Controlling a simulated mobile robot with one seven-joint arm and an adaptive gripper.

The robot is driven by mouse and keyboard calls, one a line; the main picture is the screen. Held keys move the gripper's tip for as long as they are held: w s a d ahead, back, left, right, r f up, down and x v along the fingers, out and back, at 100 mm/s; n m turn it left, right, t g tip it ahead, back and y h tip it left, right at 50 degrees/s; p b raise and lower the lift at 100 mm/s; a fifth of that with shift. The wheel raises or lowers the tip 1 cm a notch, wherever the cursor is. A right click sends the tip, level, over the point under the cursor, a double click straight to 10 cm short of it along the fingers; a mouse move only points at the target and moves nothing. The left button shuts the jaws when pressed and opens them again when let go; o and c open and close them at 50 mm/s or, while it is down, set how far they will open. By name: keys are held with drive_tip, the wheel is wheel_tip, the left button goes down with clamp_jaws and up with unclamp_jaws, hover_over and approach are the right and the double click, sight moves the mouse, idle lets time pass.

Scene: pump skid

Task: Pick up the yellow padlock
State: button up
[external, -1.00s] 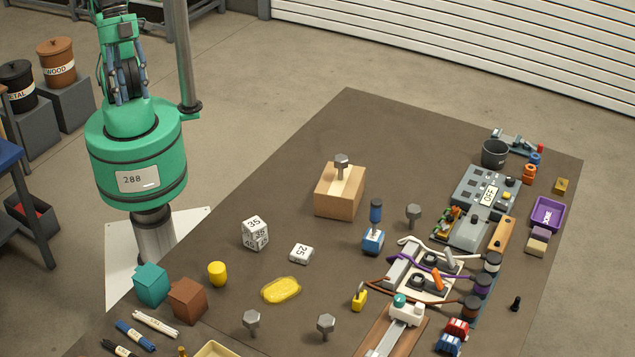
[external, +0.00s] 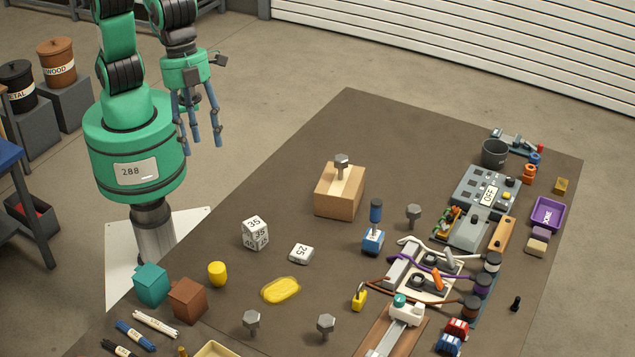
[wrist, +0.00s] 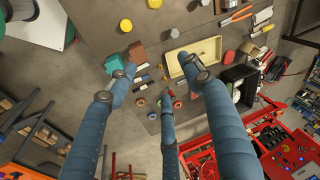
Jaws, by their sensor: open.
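The yellow padlock (external: 359,298) stands on the dark table, right of centre, beside the long wooden board with a rail. It is small and yellow with a dark part on top. I cannot make it out in the wrist view. My gripper (external: 203,143) hangs open and empty beside my column, past the table's left edge, far to the upper left of the padlock. Its blue fingers point down. In the wrist view my gripper (wrist: 158,82) shows spread fingers with nothing between them.
A wooden block (external: 339,190) with a bolt stands farther back. A blue-handled tool (external: 374,232) and the cabled fixture (external: 425,270) stand behind and right of the padlock. The table's far left is clear.

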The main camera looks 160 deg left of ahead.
drive_tip(key=w+a+f+m+p, duration=0.1)
drive_tip(key=w+a+f, duration=0.55)
drive_tip(key=a, duration=0.25)
drive_tip(key=m+g+p, duration=0.3)
drive_tip(key=p, duration=0.1)
hover_over(357, 295)
drive_tip(key=s, duration=0.2)
wheel_tip(357, 295, down, 26)
drive_tip(key=shift+w+a+h, duration=0.2)
drive_tip(key=shift+a+h, duration=0.2)
drive_tip(key=shift+a, duration=0.05)
drive_tip(key=shift+f, duration=4.25)
drive_tip(key=shift+s+f, duration=0.1)
drive_tip(key=shift+f, duration=2.5)
